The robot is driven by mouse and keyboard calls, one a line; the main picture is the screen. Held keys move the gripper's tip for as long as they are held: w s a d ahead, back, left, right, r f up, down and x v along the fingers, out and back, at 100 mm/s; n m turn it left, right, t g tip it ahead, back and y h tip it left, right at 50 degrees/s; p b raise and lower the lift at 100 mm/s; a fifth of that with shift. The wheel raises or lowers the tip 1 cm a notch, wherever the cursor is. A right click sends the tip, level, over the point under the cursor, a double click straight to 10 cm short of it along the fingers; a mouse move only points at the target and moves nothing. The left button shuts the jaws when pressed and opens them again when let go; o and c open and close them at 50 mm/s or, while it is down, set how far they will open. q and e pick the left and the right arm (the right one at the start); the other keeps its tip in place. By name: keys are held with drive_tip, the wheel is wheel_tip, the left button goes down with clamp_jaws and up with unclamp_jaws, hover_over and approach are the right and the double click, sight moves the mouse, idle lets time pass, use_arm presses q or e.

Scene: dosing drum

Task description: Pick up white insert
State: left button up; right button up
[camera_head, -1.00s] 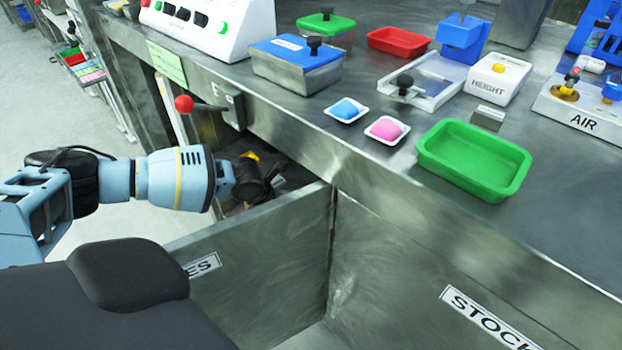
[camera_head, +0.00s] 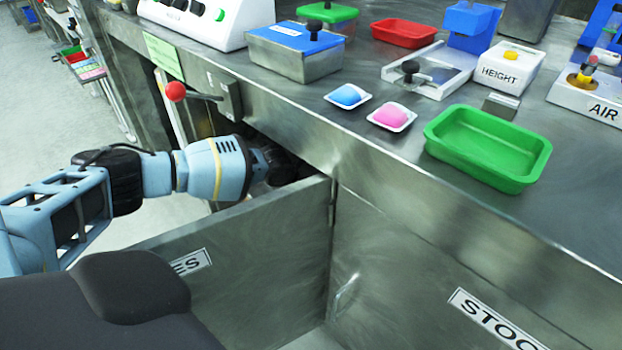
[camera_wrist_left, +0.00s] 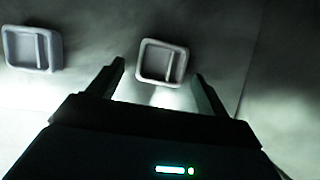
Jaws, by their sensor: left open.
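In the left wrist view a white insert (camera_wrist_left: 177,66), a small squarish tray shape with a bar across it, lies ahead of and between the fingertips of my left gripper (camera_wrist_left: 159,71). The gripper is open, with one finger to each side of the insert; I see no contact. A second, greyer insert (camera_wrist_left: 32,49) of the same shape lies to the left, outside the fingers. In the head view my left arm reaches into the dark space under the bench top, and its fingers and both inserts are hidden there. My right gripper is not in view.
An open metal door panel (camera_head: 262,250) stands just below my left arm. The bench (camera_head: 390,190) edge is close above it, and a red-knobbed lever (camera_head: 175,91) sticks out nearby. A green tray (camera_head: 487,150) and blue and pink pads sit on top.

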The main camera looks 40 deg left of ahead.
use_arm(q)
drive_tip(key=shift+f, duration=0.1)
drive_tip(key=c, duration=1.1)
drive_tip(key=shift+o, duration=0.2)
drive_tip(key=shift+r, duration=0.55)
drive_tip(key=s+a+p, duration=0.3)
drive_tip(key=s+a, duration=0.7)
drive_tip(key=s, duration=0.4)
drive_tip(key=shift+s+a+r, duration=0.2)
drive_tip(key=shift+s+a, duration=0.05)
